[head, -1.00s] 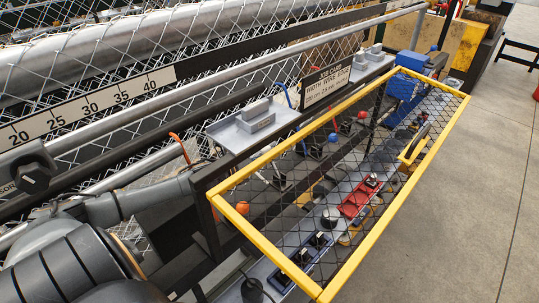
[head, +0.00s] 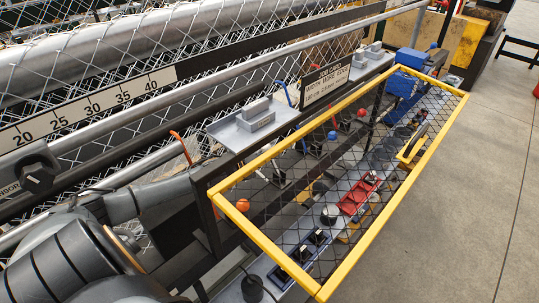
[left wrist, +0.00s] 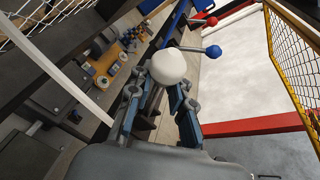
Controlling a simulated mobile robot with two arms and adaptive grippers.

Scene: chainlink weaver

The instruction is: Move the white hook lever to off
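The white ball knob (left wrist: 170,66) of a lever shows in the left wrist view, at the far end of my left gripper (left wrist: 160,88). The gripper's blue-padded fingers stand apart on either side of the lever below the knob, with gaps visible. I cannot tell whether either finger touches it. The lever's lower end and any off marking are hidden. In the head view my left arm (head: 75,255) comes in at the lower left; its gripper and the white knob cannot be made out there. My right gripper is not in view.
A yellow-framed mesh guard (head: 397,214) stands along the control panel; it also shows in the left wrist view (left wrist: 268,30). A blue-knobbed lever (left wrist: 213,51) and a red-knobbed lever (left wrist: 211,21) are near the white knob. An orange knob (head: 243,205) is behind the guard's near end.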

